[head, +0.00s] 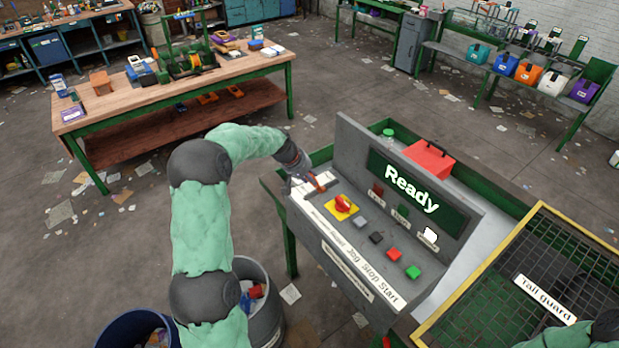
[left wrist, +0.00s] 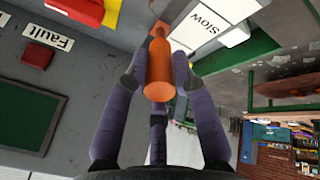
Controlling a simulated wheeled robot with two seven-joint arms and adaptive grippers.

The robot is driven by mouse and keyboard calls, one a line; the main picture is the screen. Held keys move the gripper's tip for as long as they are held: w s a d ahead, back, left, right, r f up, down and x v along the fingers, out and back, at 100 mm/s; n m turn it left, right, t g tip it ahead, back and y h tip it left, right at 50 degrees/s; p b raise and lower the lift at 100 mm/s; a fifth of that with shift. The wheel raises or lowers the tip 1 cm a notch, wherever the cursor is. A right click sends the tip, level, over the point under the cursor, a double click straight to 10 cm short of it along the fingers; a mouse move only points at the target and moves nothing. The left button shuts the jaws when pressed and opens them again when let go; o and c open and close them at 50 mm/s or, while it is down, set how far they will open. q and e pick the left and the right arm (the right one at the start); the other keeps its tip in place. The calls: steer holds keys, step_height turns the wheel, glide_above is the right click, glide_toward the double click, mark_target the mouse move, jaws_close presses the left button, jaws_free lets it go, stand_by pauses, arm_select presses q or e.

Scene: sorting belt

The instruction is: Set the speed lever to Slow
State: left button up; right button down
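The speed lever has an orange handle (left wrist: 160,68). In the head view a bit of its orange (head: 319,184) shows at the left end of the sloped control panel (head: 350,262). A white label reading "Slow" (left wrist: 207,24) lies beside the lever in the left wrist view. My left gripper (head: 310,175) is at the lever. In the left wrist view its purple-grey fingers (left wrist: 160,75) close in on both sides of the handle and appear to touch it. In the head view the fingers partly hide the lever. My right gripper is out of view.
The panel carries a red knob on a yellow plate (head: 341,204) and several push buttons. The screen (head: 417,188) reads "Ready". A red toolbox (head: 429,158) stands behind it. A mesh tail guard (head: 550,275) is at the right. Bins (head: 258,300) stand below.

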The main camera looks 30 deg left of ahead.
arm_select(q)
steer(key=shift+o, duration=1.3)
steer(key=shift+f, duration=0.1)
steer(key=v, duration=1.2)
